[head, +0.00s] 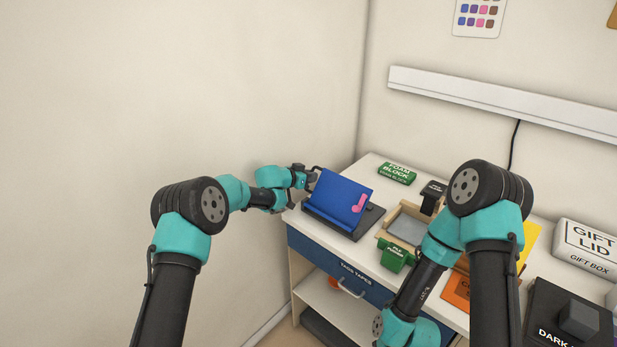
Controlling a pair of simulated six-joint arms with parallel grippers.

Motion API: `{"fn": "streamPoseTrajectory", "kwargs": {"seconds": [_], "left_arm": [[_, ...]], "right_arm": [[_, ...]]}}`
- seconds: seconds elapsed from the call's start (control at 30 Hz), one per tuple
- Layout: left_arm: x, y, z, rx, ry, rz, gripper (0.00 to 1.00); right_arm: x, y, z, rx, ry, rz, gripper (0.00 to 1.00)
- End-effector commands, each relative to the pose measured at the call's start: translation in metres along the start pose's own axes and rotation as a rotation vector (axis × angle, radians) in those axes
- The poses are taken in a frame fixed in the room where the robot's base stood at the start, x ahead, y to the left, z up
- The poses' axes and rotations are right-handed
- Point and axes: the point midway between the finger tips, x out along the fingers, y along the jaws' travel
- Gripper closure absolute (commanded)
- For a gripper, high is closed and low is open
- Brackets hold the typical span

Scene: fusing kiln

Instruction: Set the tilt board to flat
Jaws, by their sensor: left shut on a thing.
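The tilt board (342,195) is a blue panel with a pink note-shaped mark, on a dark base (345,227) at the left end of the white bench. The panel stands tilted up, its rear edge higher than its front edge. My left gripper (314,177) is at the panel's upper left edge and is shut on the tilt board there. The fingertips are small and partly hidden by the wrist and the panel. My right arm reaches down at the right, and its gripper is not in view.
Right of the board are a green foam block (397,173), a wooden tray (385,228), a green bin (392,257) and a black item (433,192). A gift lid box (585,245) and dark box (560,315) stand further right. A blue drawer (335,266) is below.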

Motion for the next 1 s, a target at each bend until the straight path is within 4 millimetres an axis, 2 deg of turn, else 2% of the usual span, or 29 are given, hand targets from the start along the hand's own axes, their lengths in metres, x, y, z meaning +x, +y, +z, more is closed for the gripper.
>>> {"fn": "streamPoseTrajectory", "kwargs": {"seconds": [0.6, 1.0], "left_arm": [[0.017, -0.004, 0.009, -0.033, -0.199, -0.010, 1.00], [0.023, -0.005, 0.013, -0.049, -0.273, -0.013, 1.00]], "right_arm": [[0.000, 0.000, 0.000, 0.000, 0.000, 0.000, 0.53], [0.000, 0.000, 0.000, 0.000, 0.000, 0.000, 0.53]]}}
